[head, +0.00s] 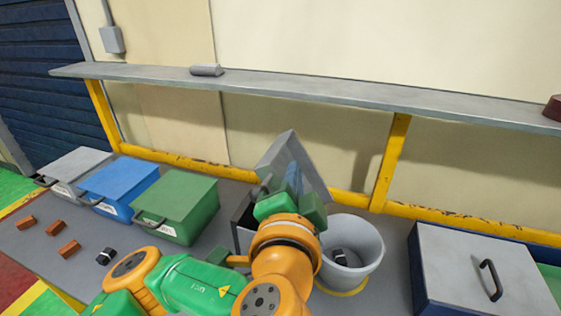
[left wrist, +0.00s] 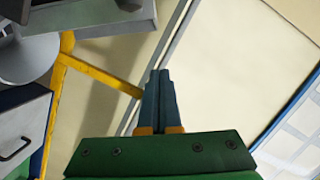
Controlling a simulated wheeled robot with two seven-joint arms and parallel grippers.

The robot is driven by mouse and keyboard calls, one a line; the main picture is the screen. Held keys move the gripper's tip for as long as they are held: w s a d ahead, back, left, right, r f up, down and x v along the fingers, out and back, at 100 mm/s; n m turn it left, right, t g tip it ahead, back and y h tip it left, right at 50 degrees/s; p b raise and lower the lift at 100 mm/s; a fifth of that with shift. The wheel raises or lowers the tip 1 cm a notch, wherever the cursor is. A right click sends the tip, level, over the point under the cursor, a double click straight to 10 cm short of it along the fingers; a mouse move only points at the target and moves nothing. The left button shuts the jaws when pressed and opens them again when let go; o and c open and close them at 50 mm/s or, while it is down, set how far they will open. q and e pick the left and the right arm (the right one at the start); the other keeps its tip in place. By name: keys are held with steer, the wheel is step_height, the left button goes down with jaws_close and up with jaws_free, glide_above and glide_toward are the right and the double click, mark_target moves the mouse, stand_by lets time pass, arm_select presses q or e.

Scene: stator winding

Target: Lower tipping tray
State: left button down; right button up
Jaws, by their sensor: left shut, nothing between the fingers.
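The grey tipping tray (head: 287,150) stands steeply tilted up at the middle of the bench, above a dark box-like base (head: 243,222). My left gripper (head: 293,174) is in front of the tray and hides part of it. Its blue-grey fingers are together and empty; they also show shut in the left wrist view (left wrist: 159,90). I cannot tell whether the fingers touch the tray. A grey part, likely the tray, shows at the top left of the left wrist view (left wrist: 90,22). My right gripper is in neither view.
A grey bucket (head: 366,262) with a dark piece inside stands right of the gripper. Green (head: 185,205), blue (head: 122,183) and grey (head: 78,168) lidded bins stand left. A blue box with a grey lid (head: 470,262) is right. Orange-brown blocks (head: 69,249) lie at left. A shelf (head: 300,88) runs behind.

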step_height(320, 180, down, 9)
steer(key=b, duration=0.8)
arm_select(q)
steer(key=w+a+f+p, duration=0.2)
steer(key=w+p, duration=0.4)
steer(key=w, duration=0.4)
steer(key=shift+w+f, duration=0.25)
steer(key=shift+f, duration=0.55)
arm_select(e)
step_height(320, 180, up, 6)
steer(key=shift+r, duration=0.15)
arm_select(q)
steer(key=shift+a+f, duration=0.1)
